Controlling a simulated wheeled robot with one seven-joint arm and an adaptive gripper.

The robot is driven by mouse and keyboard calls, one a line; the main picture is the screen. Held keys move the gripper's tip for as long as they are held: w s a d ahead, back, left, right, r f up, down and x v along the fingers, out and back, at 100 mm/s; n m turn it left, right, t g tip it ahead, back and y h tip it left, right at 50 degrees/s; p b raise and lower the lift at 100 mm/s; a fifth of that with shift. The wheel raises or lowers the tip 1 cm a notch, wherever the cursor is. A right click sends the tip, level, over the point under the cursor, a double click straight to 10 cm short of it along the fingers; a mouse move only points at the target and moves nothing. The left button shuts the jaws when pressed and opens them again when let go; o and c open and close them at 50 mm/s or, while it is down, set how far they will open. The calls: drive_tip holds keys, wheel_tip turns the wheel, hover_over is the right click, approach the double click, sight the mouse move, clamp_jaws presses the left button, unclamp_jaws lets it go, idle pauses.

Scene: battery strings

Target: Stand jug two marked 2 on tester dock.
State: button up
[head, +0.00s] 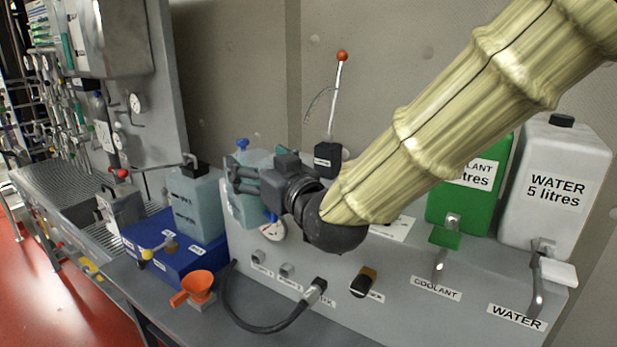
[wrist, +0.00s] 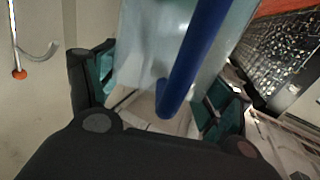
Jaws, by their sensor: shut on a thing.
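My gripper (head: 240,180) is shut on a translucent blue-green jug (head: 249,208) with a blue cap, at the left end of the grey bench unit. In the wrist view the jug (wrist: 133,50) is between my two fingers (wrist: 158,92), with a blue bar running along it. I cannot read a 2 on it, and my gripper covers part of it. A second translucent jug (head: 193,198) with a black top and a small label stands on a blue block (head: 150,242) to the left. The block carries white labels too small to read; I cannot tell whether it is the tester dock.
An orange funnel (head: 199,284) and a black hose (head: 262,328) are on the front counter. A red-knobbed lever (head: 338,90) rises behind my gripper. A green coolant tank (head: 447,207) and a white water tank (head: 560,190) stand at right. A metal grating (head: 75,177) lies far left.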

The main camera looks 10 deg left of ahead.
drive_tip(key=w+d+p, duration=0.3)
drive_tip(key=w+p, duration=0.1)
drive_tip(key=w, duration=0.4)
drive_tip(key=w+d+f+p, duration=0.1)
drive_tip(key=w+d+p, duration=0.2)
drive_tip(key=w, duration=0.5)
drive_tip(key=shift+w+d+p, duration=0.25)
drive_tip(key=shift+d+p, duration=0.1)
drive_tip(key=shift+p, duration=0.05)
drive_tip(key=shift+f, duration=0.2)
drive_tip(key=shift+d+f, duration=0.1)
drive_tip(key=shift+f, duration=0.05)
drive_tip(key=o, duration=2)
